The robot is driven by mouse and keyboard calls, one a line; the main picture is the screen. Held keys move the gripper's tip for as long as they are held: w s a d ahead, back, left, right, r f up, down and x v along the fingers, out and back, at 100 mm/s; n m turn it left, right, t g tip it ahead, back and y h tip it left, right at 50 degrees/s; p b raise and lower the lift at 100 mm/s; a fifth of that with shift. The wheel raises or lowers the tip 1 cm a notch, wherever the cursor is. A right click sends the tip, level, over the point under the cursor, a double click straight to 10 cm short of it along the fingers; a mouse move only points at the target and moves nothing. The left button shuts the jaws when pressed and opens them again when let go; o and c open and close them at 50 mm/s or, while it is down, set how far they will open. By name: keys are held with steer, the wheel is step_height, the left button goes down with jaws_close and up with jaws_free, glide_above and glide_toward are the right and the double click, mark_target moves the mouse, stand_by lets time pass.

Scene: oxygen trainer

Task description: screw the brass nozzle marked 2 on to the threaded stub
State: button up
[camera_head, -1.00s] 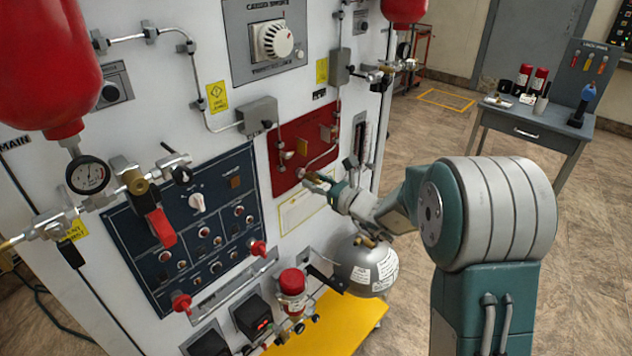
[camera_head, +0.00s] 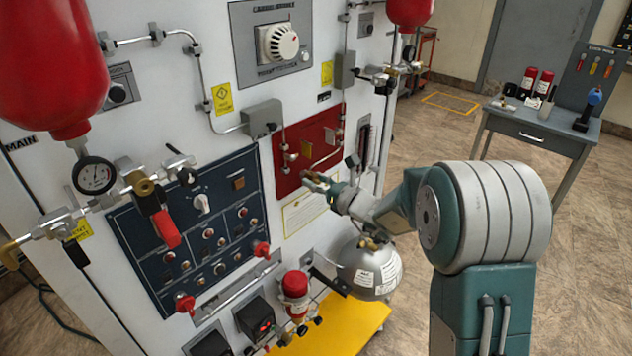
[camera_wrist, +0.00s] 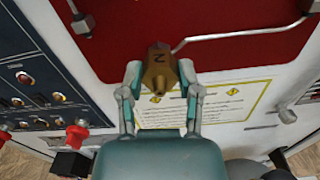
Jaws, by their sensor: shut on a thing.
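The brass nozzle (camera_wrist: 158,68), with a dark mark that reads as a turned 2, is between the two fingers of my gripper (camera_wrist: 158,84). My gripper is shut on it, in front of the lower edge of the red panel (camera_wrist: 240,60). In the head view my gripper (camera_head: 318,184) is at the panel's lower part, and the nozzle is small there. A thin pipe (camera_wrist: 215,38) runs across the panel to just behind the nozzle. The threaded stub cannot be made out; the nozzle may hide it. Whether the nozzle touches anything behind it cannot be told.
A short metal fitting (camera_wrist: 82,22) stands on the panel, left of the nozzle. A blue switch panel (camera_head: 190,230) with red knobs lies to the left. A silver tank (camera_head: 372,268) stands below my arm. A grey bench (camera_head: 540,134) stands at the right, with open floor before it.

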steer(key=shift+m, duration=1.1)
steer(key=m, duration=0.3)
steer(key=shift+d, duration=0.1)
steer(key=shift+m, duration=0.3)
steer(key=shift+w+m, duration=0.1)
steer(key=shift+m, duration=1.6)
steer(key=shift+m, duration=0.6)
steer(key=shift+f+m, duration=0.1)
steer(key=shift+m, duration=1)
